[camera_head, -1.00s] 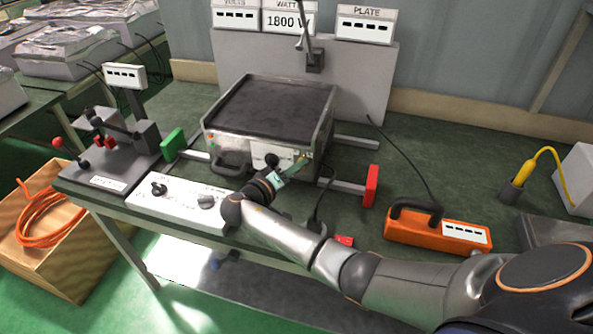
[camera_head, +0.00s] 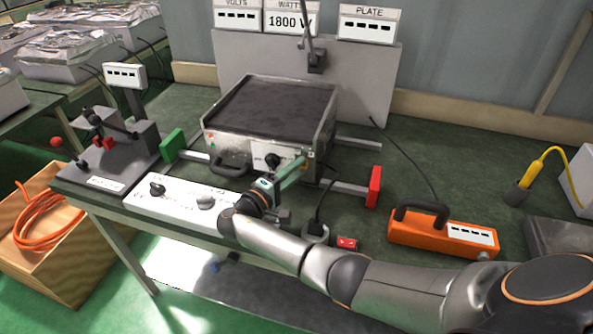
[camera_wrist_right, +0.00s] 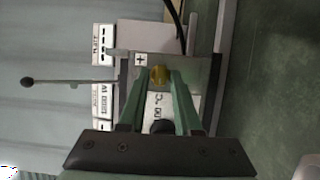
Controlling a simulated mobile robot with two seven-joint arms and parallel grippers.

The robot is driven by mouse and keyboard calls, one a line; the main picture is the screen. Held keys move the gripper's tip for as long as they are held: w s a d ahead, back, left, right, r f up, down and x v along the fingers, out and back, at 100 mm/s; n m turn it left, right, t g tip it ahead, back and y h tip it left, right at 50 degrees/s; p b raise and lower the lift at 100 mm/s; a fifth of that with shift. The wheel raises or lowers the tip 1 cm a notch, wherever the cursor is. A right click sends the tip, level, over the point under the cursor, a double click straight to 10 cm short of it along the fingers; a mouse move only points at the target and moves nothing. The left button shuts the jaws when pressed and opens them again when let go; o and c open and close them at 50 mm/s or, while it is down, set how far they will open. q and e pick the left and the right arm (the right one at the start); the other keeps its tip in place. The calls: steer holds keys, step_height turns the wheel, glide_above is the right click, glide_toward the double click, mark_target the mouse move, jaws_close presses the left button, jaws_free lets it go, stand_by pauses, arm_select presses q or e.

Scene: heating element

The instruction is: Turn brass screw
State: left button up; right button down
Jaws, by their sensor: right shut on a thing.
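The brass screw (camera_wrist_right: 160,75) is a round yellow head on the front panel of the heating element box (camera_head: 225,141), beside a plus mark in the right wrist view. My right gripper (camera_wrist_right: 160,84) has its two green fingers on either side of the screw head and is shut on it. In the head view the right gripper (camera_head: 302,166) reaches the right end of the box's front, and the screw is too small and covered to make out. A dark knob (camera_wrist_right: 163,126) is partly hidden behind the fingers. My left gripper is not in view.
A white switch panel (camera_head: 180,200) lies in front of the box. Green (camera_head: 173,146) and red (camera_head: 374,186) end blocks flank it. An orange device (camera_head: 440,232) stands right, with a black cable. A small red block (camera_head: 347,243) lies near the front edge.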

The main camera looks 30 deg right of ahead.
stand_by(0.4)
steer(key=c, duration=0.8)
jaws_free()
steer(key=shift+c, duration=0.2)
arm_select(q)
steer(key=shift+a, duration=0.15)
